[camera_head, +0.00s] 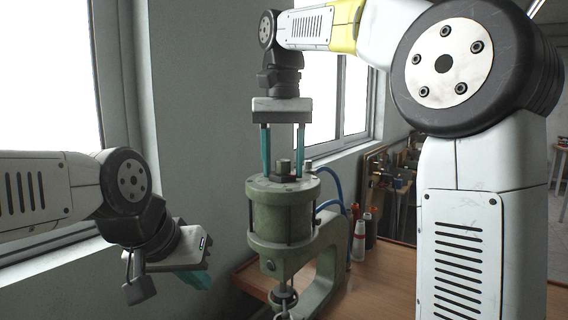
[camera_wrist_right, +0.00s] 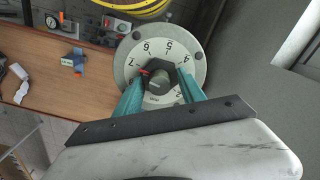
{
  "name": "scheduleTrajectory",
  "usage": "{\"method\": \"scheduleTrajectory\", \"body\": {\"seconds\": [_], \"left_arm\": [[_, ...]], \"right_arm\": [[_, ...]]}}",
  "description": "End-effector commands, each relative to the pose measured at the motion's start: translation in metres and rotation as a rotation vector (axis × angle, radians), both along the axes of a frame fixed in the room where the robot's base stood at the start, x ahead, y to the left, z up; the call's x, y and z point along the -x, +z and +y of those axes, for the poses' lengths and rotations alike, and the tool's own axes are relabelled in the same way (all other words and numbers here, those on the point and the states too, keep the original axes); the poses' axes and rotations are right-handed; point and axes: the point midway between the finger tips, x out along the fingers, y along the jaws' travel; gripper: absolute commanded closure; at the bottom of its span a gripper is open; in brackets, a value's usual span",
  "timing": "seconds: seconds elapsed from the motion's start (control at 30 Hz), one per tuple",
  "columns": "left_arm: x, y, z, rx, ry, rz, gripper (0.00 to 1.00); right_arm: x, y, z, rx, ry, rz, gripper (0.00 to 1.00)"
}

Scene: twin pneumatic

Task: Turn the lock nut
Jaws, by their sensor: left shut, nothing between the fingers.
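The dark hexagonal lock nut (camera_head: 284,179) sits around a stud on top of the green press cylinder (camera_head: 282,215). In the right wrist view the nut (camera_wrist_right: 158,77) lies at the centre of a pale numbered dial (camera_wrist_right: 133,62), with a small red mark at its left. My right gripper (camera_head: 283,172) points straight down over the cylinder. Its teal fingers are apart, one on each side of the nut; I cannot tell whether they touch it. My left gripper (camera_head: 202,282) is shut and empty at the lower left, tilted downward, well away from the press.
The press stands on a wooden bench (camera_head: 382,285). A blue hose (camera_head: 331,178) curves behind it. Several small bottles (camera_head: 366,230) stand to its right. A yellow coiled hose (camera_wrist_right: 135,8) shows in the right wrist view. A wall with windows is behind.

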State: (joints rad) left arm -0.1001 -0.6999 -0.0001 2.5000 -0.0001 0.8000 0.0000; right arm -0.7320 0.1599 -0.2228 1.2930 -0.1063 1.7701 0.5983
Motion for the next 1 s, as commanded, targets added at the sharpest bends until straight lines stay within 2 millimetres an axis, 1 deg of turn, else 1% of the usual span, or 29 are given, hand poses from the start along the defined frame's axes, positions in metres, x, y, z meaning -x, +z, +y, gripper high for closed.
{"method": "scheduleTrajectory", "body": {"seconds": [0.03,0.17,0.2,0.37,0.57,0.77,1.0], "left_arm": [[0.0,0.0,0.0,0.0,0.0,0.0,1.0],[0.0,0.0,0.0,0.0,0.0,0.0,1.0],[0.0,0.0,0.0,0.0,0.0,0.0,1.0],[0.0,0.0,0.0,0.0,0.0,0.0,1.0],[0.0,0.0,0.0,0.0,0.0,0.0,1.0],[0.0,0.0,0.0,0.0,0.0,0.0,1.0],[0.0,0.0,0.0,0.0,0.0,0.0,1.0]], "right_arm": [[0.0,0.0001,-0.0001,0.0,0.0,0.0,0.66],[0.0,0.0002,-0.0002,0.0,0.0,0.0,0.92],[0.0,0.0002,-0.0002,0.0,0.0,0.0,0.93],[-0.0001,0.0002,-0.0004,0.0,0.011,0.0,0.93],[-0.0001,0.0003,-0.0005,0.0,0.077,0.0,0.93],[-0.0003,0.0004,-0.0004,0.0,0.215,-0.001,0.93],[-0.0002,0.0005,0.0002,0.0,0.439,-0.001,0.93]]}}
